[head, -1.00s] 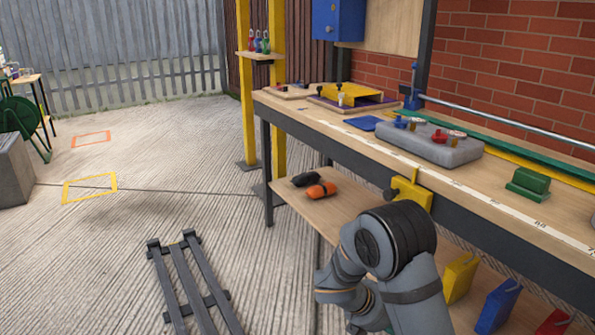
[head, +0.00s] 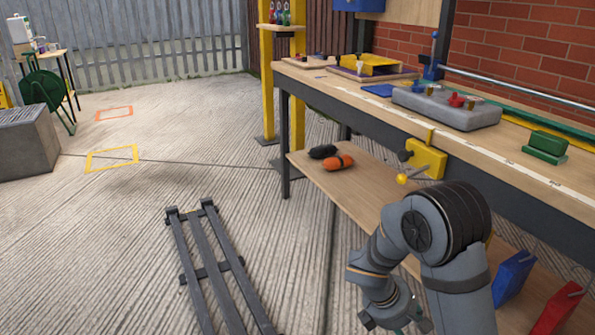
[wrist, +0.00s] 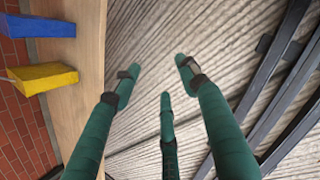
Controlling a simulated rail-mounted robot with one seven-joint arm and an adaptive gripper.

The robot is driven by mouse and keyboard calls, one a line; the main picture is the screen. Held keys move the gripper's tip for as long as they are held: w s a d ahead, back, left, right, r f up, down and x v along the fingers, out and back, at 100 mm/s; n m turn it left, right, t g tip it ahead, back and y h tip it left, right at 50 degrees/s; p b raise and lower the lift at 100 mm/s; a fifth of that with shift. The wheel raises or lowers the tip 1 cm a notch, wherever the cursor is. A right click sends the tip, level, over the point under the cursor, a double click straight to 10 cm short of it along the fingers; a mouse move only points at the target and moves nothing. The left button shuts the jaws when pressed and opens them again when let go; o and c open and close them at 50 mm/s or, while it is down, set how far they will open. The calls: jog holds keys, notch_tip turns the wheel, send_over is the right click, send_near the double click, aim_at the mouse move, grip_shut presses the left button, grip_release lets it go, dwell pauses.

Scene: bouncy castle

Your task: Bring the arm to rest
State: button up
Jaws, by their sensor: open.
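My arm (head: 446,225) is bent in front of the workbench in the head view, with its wrist end hanging low beside the bench's lower shelf. My gripper (wrist: 157,78) shows in the wrist view with three green fingers spread apart. Nothing is between them. Ribbed concrete floor lies behind the fingertips. In the head view the gripper is mostly cut off at the bottom edge.
The workbench (head: 484,148) fills the right, with a yellow clamp (head: 425,158) on its front edge. The lower shelf (head: 350,184) holds black and orange pouches. A blue block (wrist: 38,27) and a yellow block (wrist: 44,77) are left of the fingers.

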jog(key=shift+y, duration=0.7)
jog(key=shift+s+a+f, duration=0.1)
jog(key=shift+a+f, duration=0.25)
jog(key=shift+a, duration=0.3)
jog(key=shift+s+a+f, duration=0.1)
jog(key=shift+a+f, duration=0.2)
jog(key=shift+a, duration=0.3)
jog(key=shift+a+f, duration=0.35)
jog(key=shift+a, duration=0.3)
jog(key=shift+a+r, duration=0.1)
